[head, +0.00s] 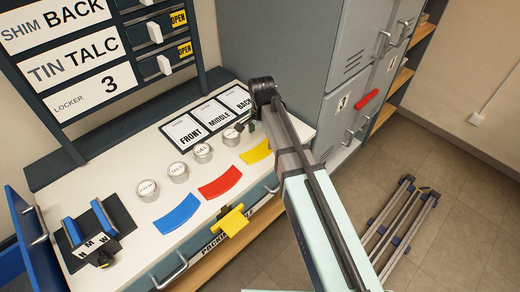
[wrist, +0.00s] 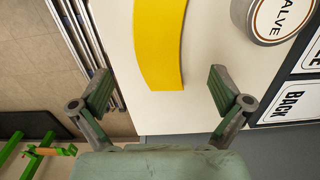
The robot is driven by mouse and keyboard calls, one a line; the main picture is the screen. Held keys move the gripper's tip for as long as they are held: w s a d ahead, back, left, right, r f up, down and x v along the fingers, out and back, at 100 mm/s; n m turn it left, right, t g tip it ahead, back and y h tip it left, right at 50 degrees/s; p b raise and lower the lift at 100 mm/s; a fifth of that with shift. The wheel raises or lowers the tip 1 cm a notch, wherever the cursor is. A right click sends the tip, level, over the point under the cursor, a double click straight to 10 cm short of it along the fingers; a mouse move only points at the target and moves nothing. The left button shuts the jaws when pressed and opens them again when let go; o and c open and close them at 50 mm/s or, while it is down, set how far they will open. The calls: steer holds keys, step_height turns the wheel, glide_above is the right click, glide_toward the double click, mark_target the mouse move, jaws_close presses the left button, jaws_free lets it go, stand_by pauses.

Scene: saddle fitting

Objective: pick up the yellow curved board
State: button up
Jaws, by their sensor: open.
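The yellow curved board (head: 256,152) lies flat on the white countertop, at the right end of a row with a red curved board (head: 220,182) and a blue curved board (head: 177,213). My gripper (head: 244,125) is just behind the yellow board in the head view, close to a tin. In the wrist view my gripper (wrist: 160,90) is open and empty, with one finger on each side of the yellow board's line. The yellow board (wrist: 160,45) shows there between and ahead of the fingertips, its near end close to them. Its far end is cut off by the frame.
Several round tins (head: 203,152) stand behind the boards; one labelled tin (wrist: 282,15) is near the right finger. Label cards (head: 208,122) lie at the back. A yellow tag (head: 234,221) sits at the counter's front edge. Grey lockers (head: 352,100) stand to the right.

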mark_target(261, 149)
steer(key=shift+w+f+p, duration=0.15)
steer(key=shift+f+p, duration=0.85)
steer(key=shift+f, duration=1.65)
steer(key=c, duration=1.2)
